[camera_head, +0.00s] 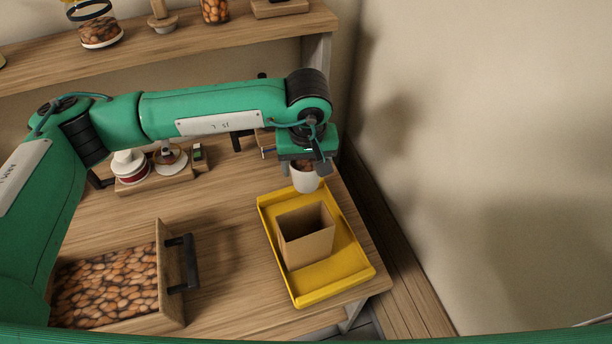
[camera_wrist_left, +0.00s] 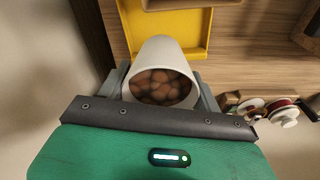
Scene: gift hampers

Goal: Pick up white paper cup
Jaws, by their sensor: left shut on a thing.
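The white paper cup (camera_head: 305,181) hangs from my left gripper (camera_head: 306,163) above the far end of the yellow tray. In the left wrist view the white paper cup (camera_wrist_left: 162,58) sits between the two grey fingers of my left gripper (camera_wrist_left: 162,88), which are shut on its sides. Round brown nuts (camera_wrist_left: 160,86) fill the cup up to near its mouth. The cup looks nearly upright in the head view. My right gripper is not in view.
A yellow tray (camera_head: 283,278) holds an open cardboard box (camera_head: 306,236) at the table's right end. A wooden drawer-like bin (camera_head: 172,270) full of nuts stands at the front left. Ribbon spools (camera_head: 131,168) stand at the back. A shelf (camera_head: 170,45) with jars runs behind.

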